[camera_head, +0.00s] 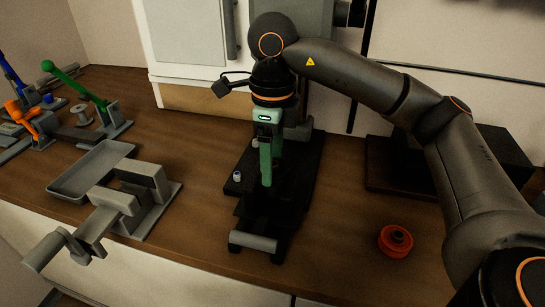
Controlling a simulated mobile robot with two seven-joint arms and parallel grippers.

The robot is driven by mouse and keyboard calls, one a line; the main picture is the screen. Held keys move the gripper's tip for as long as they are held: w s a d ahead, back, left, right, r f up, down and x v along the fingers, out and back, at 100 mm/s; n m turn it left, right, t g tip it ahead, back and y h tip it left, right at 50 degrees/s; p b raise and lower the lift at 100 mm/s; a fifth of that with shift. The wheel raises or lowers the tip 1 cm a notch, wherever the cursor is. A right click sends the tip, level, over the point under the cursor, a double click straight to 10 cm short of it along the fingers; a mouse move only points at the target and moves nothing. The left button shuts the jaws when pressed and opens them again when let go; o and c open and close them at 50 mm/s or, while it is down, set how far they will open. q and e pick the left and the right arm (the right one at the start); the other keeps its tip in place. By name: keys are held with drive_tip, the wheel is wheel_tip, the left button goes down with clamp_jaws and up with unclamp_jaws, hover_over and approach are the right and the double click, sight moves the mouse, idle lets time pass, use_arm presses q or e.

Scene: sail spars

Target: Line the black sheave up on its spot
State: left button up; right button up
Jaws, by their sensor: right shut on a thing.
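My right gripper (267,183) points straight down over a black fixture (305,175) in the middle of the table. Its green fingers look shut, on what seems to be the black sheave. The sheave's outline is lost against the dark fixture, so I cannot tell whether it touches its spot. The spot itself cannot be made out beneath the fingers. My left gripper is not in view.
A red sheave (395,241) lies on the wooden table at the right. A grey vise-like device (130,205) and a grey tray (92,170) stand at the left, with green-handled (80,85) and orange clamps (22,118) behind. A black block (400,165) is at the right.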

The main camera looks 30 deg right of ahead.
drive_tip(key=shift+f, duration=0.3)
drive_tip(key=o, duration=1.1)
drive_tip(key=shift+c, duration=0.2)
drive_tip(key=shift+r, duration=0.1)
wheel_tip(320, 180, up, 7)
drive_tip(key=p, duration=0.5)
drive_tip(key=shift+p, duration=0.3)
drive_tip(key=shift+s, duration=0.1)
